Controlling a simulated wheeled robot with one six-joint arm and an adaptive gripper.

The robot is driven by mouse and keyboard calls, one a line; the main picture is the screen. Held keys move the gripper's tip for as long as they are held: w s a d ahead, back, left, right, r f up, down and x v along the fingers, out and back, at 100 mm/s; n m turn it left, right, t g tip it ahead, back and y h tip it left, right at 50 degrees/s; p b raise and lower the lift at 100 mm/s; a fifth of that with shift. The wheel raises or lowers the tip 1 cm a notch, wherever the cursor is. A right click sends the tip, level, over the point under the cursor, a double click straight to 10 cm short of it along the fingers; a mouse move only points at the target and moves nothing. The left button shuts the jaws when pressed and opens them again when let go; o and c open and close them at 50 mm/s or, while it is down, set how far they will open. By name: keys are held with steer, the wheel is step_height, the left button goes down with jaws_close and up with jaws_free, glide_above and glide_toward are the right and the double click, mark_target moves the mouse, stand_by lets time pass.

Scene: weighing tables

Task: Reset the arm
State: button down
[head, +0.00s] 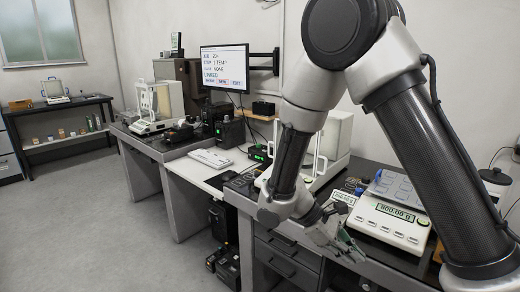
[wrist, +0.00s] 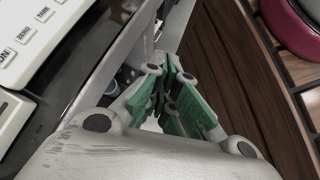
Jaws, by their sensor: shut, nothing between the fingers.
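My arm rises large on the right of the head view, bent at the elbow, with its forearm hanging down. My gripper (head: 350,250) is at the lower end, beside the front edge of the dark weighing table (head: 290,236). In the wrist view my gripper (wrist: 172,80) shows green finger pads close together, with nothing held between them. A white scale (head: 390,222) with a lit green display stands on the table, to the right of the gripper. Its keypad side (wrist: 30,40) fills the upper left of the wrist view.
A monitor (head: 224,68) and a white keyboard (head: 210,158) are further left. Glass-cased balances stand on the tables, one (head: 155,102) at the far left table. Drawers (head: 285,262) sit under the near table. The grey floor (head: 90,220) at the left is clear.

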steer(key=s+d+r+m+t+y, duration=0.4)
steer(key=d+r+m, duration=0.2)
steer(key=r, duration=0.5)
steer(key=s+d+r+m+t+y, duration=0.3)
steer(key=s+d+r+m+y, duration=0.2)
steer(key=r, duration=0.7)
steer(key=shift+s+d+r+m+t, duration=0.25)
steer(key=shift+d+m+t, duration=0.2)
steer(key=shift+d, duration=0.8)
